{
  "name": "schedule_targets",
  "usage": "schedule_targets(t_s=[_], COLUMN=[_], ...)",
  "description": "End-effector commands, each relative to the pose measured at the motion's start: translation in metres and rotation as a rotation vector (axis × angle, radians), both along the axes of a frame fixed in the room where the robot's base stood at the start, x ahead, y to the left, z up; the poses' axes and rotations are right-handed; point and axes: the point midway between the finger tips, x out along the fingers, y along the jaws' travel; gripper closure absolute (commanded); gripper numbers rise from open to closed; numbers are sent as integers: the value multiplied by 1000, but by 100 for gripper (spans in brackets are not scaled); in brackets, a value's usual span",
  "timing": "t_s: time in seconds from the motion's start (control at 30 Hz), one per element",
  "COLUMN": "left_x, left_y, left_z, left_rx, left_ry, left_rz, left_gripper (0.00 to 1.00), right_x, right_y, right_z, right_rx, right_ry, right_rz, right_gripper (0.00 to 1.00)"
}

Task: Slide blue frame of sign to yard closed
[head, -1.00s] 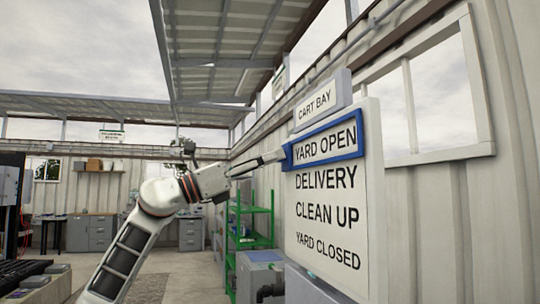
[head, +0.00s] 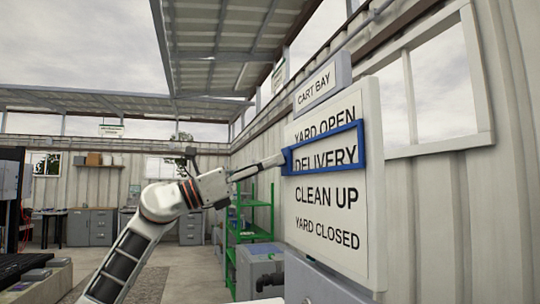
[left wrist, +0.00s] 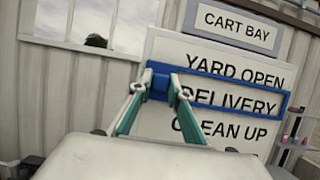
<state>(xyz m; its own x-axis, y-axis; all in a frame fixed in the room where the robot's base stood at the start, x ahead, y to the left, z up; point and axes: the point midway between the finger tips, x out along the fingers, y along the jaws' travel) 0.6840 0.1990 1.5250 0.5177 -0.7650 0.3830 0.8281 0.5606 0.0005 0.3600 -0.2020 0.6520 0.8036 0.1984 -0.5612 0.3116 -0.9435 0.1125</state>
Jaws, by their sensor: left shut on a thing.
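The white sign board (head: 368,205) stands at the right in the head view, with the lines YARD OPEN, DELIVERY, CLEAN UP and YARD CLOSED from top to bottom. The blue frame (head: 333,135) lies around DELIVERY, its top bar covering the lower part of YARD OPEN. The frame also shows in the left wrist view (left wrist: 235,76). My left gripper (head: 283,158) reaches in from the left and is shut on the tab at the frame's left end. Its green-sided fingers (left wrist: 160,85) pinch that tab in the left wrist view. My right gripper is not visible.
A CART BAY plate (head: 316,87) sits above the board. A green shelf rack (head: 258,225) and a grey bin (head: 262,262) stand behind and left of the board. A window (head: 430,85) is in the wall at right. Open floor lies at the left.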

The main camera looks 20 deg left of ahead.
Motion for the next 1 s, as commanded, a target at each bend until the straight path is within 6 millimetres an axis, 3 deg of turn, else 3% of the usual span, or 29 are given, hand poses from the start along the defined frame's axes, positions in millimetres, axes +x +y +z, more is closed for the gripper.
schedule_targets(t_s=[0.03,0.1,0.3,0.43,0.63,1.0], left_x=[3,3,3,3,1,0], left_y=[0,0,0,0,0,0], left_z=[-25,-44,-93,-115,-131,-132], left_rx=[2,2,3,2,0,0], left_ry=[8,8,10,9,5,1], left_rz=[0,0,0,-1,-2,0], left_gripper=[100,100,100,100,100,100], right_x=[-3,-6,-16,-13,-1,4], right_y=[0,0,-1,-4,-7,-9], right_z=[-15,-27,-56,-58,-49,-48], right_rx=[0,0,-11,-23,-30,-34], right_ry=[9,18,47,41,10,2], right_rz=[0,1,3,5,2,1], right_gripper=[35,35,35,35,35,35])
